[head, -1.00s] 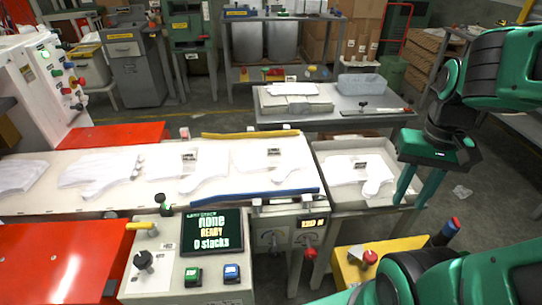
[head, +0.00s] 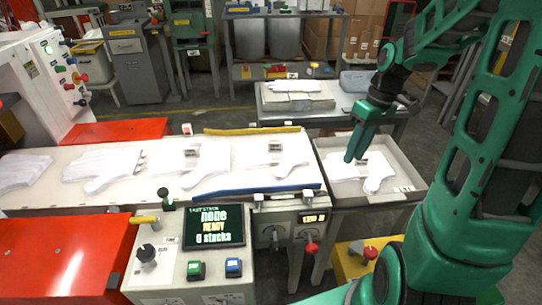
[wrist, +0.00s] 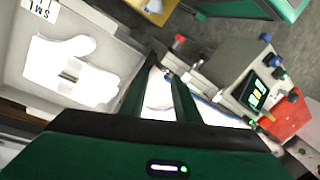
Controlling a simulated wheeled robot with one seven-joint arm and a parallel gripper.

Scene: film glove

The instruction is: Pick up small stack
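A stack of white glove shapes (head: 372,182) lies flat in the grey tray (head: 405,189) at the right end of the conveyor. In the wrist view this glove stack (wrist: 92,83) is at the upper left, with a dark-marked label on it. The tray (wrist: 18,75) carries a label that seems to read SML. My gripper (head: 352,157) hangs fingers down at the tray's left side and overlaps part of the stack in the head view. In the wrist view my gripper (wrist: 164,72) shows a gap between its fingers, with nothing held. The stack lies left of the fingers there.
More white glove stacks (head: 200,165) lie along the conveyor (head: 30,202), between a yellow rail (head: 250,131) and a blue rail (head: 255,190). A control box (head: 213,228) with a screen stands in front. A grey table (head: 345,118) with white sheets stands behind the tray.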

